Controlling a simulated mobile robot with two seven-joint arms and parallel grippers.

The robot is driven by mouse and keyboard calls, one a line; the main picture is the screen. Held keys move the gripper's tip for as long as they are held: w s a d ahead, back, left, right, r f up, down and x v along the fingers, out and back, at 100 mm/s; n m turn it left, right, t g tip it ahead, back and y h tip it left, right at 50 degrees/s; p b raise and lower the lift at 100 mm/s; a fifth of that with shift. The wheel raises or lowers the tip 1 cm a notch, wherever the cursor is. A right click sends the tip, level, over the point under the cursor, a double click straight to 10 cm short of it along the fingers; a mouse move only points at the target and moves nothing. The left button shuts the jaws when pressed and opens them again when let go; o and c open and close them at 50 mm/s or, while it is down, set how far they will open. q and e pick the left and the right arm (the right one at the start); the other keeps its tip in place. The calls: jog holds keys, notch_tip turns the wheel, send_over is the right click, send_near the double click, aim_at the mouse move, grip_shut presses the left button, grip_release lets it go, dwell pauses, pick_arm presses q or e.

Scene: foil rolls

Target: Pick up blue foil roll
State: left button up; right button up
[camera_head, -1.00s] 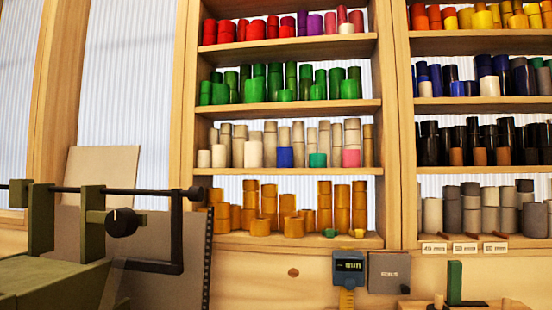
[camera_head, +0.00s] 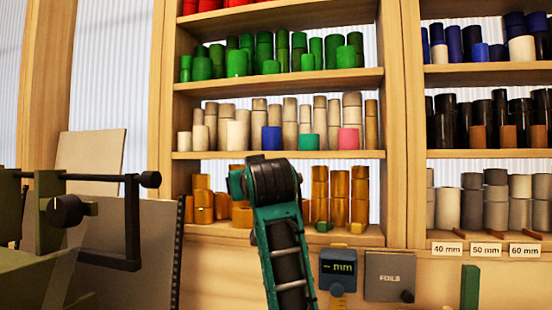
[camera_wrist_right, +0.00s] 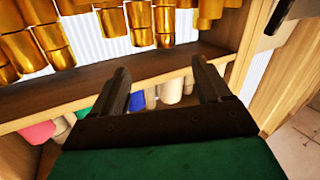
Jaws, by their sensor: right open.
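A short blue foil roll (camera_head: 271,139) stands upright among beige rolls on the shelf board above the gold rolls. It also shows in the right wrist view (camera_wrist_right: 137,102), partly hidden behind my gripper. My right arm rises in the middle of the head view, its top joint just below the blue roll in the picture; its fingers cannot be made out there. In the right wrist view my right gripper (camera_wrist_right: 161,68) is open, with nothing held between its two dark fingers. The blue roll appears beyond the gripper, between the fingers' lines. My left gripper is not in view.
A green roll (camera_head: 306,142) and a pink roll (camera_head: 348,139) stand to the right of the blue one. Gold rolls (camera_head: 340,200) fill the board below. More dark blue rolls (camera_head: 453,42) stand in the right bay. A wooden upright (camera_head: 404,120) separates the bays.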

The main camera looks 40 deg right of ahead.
jog(key=m+h, duration=0.1)
jog(key=m, duration=0.1)
send_near(273, 132)
jog(key=v, duration=0.3)
jog(key=p+x, duration=0.1)
jog(key=x, duration=0.6)
jog(key=shift+w+p, duration=0.3)
jog(key=shift+w, duration=0.05)
jog(key=p+x, duration=0.1)
jog(key=x, duration=0.4)
jog(key=shift+d+p, duration=0.2)
jog(key=shift+p, duration=0.1)
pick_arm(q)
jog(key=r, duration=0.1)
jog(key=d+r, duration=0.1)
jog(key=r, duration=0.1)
pick_arm(e)
jog(key=c, duration=1.2)
